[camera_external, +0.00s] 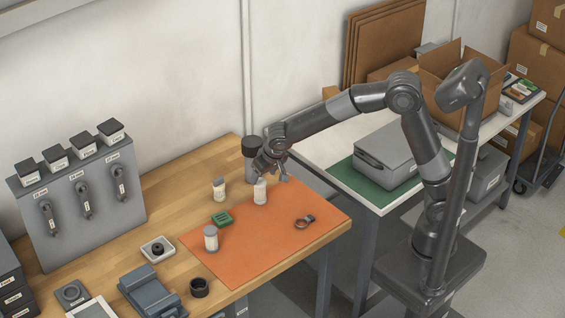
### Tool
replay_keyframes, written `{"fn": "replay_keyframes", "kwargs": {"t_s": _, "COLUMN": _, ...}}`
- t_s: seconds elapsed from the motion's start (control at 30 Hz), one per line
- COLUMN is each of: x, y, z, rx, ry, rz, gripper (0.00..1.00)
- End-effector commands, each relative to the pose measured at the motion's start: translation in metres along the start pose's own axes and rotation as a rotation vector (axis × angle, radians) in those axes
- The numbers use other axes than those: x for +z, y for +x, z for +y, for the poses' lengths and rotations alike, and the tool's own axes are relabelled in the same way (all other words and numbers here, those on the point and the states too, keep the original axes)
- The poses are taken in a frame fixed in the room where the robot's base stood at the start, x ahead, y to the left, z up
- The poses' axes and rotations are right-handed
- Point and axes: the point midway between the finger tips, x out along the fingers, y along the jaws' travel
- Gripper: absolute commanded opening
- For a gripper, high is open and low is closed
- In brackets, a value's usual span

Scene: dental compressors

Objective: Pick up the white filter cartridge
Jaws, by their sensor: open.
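A white cylinder (260,192) stands upright at the back of the orange mat (265,243) and looks most like the white filter cartridge. Two similar pale cylinders stand nearby: one with a grey top (219,190) to its left, and one with a grey top (210,239) on the mat's left part. Their labels are too small to read. My gripper (271,177) is open and points down just above and slightly right of the white cylinder. I cannot tell whether a finger is beside it or behind it. Nothing is visibly held.
A green block (221,218) and a ring-shaped metal part (305,222) lie on the mat. A dark cylinder (251,160) stands behind my gripper. A tray with a black ring (157,249) lies left of the mat. The mat's middle is clear.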

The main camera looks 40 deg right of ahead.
Motion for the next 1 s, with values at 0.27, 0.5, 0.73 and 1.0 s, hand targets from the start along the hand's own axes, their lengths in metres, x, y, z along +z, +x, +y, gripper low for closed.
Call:
{"fn": "replay_keyframes", "kwargs": {"t_s": 0.27, "x": 0.001, "y": 0.036, "z": 0.001, "rx": 0.0, "ry": 0.001, "rz": -0.001, "gripper": 0.62}}
{"fn": "replay_keyframes", "kwargs": {"t_s": 0.5, "x": 0.004, "y": 0.055, "z": 0.0, "rx": 0.002, "ry": -0.001, "rz": -0.003, "gripper": 0.62}}
{"fn": "replay_keyframes", "kwargs": {"t_s": 0.73, "x": 0.005, "y": 0.086, "z": -0.002, "rx": 0.001, "ry": 0.001, "rz": -0.002, "gripper": 0.62}}
{"fn": "replay_keyframes", "kwargs": {"t_s": 1.0, "x": 0.004, "y": 0.089, "z": -0.002, "rx": -0.001, "ry": 0.0, "rz": 0.0, "gripper": 0.61}}
